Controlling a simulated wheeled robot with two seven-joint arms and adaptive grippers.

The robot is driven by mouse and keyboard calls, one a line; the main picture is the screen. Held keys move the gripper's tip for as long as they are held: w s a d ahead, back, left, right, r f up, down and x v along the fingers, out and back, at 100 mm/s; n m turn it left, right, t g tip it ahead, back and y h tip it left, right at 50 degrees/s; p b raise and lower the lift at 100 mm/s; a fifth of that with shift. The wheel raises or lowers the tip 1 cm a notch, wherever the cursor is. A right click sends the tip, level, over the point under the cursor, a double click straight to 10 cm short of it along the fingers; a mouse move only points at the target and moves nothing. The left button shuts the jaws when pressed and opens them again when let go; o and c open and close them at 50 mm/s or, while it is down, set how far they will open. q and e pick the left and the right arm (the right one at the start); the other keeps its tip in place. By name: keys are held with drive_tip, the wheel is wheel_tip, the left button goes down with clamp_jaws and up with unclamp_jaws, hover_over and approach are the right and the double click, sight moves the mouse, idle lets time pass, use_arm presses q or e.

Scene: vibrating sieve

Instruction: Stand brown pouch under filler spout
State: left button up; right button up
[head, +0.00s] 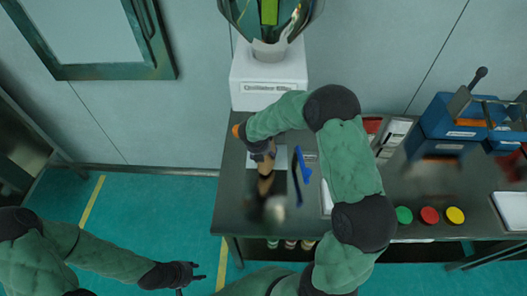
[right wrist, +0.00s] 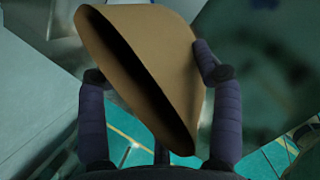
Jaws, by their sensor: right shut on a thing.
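The brown pouch (right wrist: 150,60) is in my right gripper (right wrist: 160,105). In the right wrist view one finger is on each side of it, and its dark open mouth slants across the picture. In the head view my right gripper (head: 262,152) is over the left part of the table, with part of the brown pouch (head: 266,187) showing beside it. A machine with a bowl-like top (head: 270,45) stands on a white base behind. I cannot pick out the filler spout for certain. My left gripper (head: 188,276) is open and empty at lower left, away from the table.
The white labelled base (head: 268,85) is at the table's back edge. A blue tool (head: 303,165) lies near the right gripper. Green, red and yellow round buttons (head: 430,215) and a blue device (head: 450,118) are to the right. Bottles stand on a shelf below.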

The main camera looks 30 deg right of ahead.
drive_tip(key=shift+f, duration=0.4)
drive_tip(key=shift+f+b, duration=0.6)
drive_tip(key=shift+b, duration=0.05)
drive_tip(key=o, duration=1.5)
drive_tip(key=shift+r, duration=0.15)
drive_tip(key=v, duration=1.1)
drive_tip(key=shift+a+r, duration=0.2)
drive_tip(key=shift+r, duration=0.15)
drive_tip(key=shift+s, duration=0.15)
